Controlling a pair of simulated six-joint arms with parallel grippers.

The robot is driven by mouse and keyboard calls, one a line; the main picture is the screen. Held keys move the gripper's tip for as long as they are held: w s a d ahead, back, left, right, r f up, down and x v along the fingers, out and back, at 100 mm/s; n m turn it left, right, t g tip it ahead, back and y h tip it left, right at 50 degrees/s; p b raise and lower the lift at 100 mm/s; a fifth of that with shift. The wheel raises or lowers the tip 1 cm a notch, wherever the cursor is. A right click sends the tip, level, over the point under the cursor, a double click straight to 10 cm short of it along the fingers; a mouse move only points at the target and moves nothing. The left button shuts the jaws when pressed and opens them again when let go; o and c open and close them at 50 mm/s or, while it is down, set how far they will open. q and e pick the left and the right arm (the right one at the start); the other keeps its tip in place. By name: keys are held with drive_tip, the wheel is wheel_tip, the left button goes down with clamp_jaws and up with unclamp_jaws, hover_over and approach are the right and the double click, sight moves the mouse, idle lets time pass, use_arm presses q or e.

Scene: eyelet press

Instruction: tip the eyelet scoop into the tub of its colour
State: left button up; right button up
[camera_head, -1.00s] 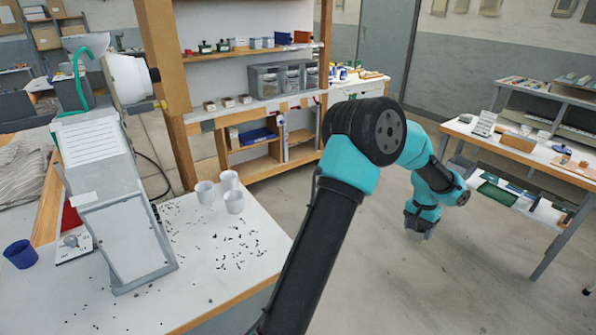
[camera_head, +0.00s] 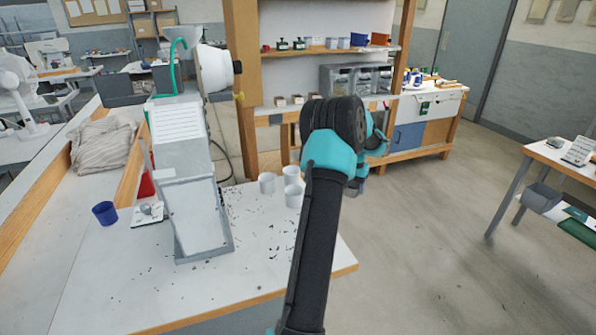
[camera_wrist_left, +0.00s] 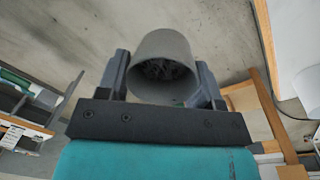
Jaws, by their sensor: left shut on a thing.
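My left gripper (camera_wrist_left: 164,82) is shut on a grey, round, cup-like scoop (camera_wrist_left: 165,48). Its open mouth faces the left wrist camera, and small dark pieces show inside. In the head view my left arm rises through the middle; its elbow hides most of the gripper (camera_head: 355,187), and I cannot make out the scoop there. A blue tub (camera_head: 105,213) stands at the left of the table. Three pale cups stand together, a left one (camera_head: 267,183), a back one (camera_head: 291,175) and a front one (camera_head: 293,198). My right gripper is not in view.
A grey press (camera_head: 190,190) with a sloping panel stands on the white table (camera_head: 110,285). Small dark bits lie scattered around it. A red object (camera_head: 146,186) is partly hidden behind the press. Wooden shelves (camera_head: 310,50) stand behind; open floor lies to the right.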

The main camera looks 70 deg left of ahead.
use_arm(q)
drive_tip(key=s+a+r+n, duration=0.1)
drive_tip(key=s+a, duration=0.2)
drive_tip(key=s, duration=0.3)
drive_tip(key=s+a+r+n, duration=0.1)
drive_tip(key=s+a, duration=0.3)
drive_tip(key=s, duration=0.1)
drive_tip(key=s+a+r+n, duration=0.1)
drive_tip(key=s+a, duration=0.2)
drive_tip(key=s, duration=0.3)
drive_tip(key=shift+s+a+r, duration=0.3)
drive_tip(key=shift+s, duration=0.15)
drive_tip(key=shift+r+t+y, duration=0.15)
drive_tip(key=shift+t+y, duration=0.15)
drive_tip(key=shift+y, duration=0.1)
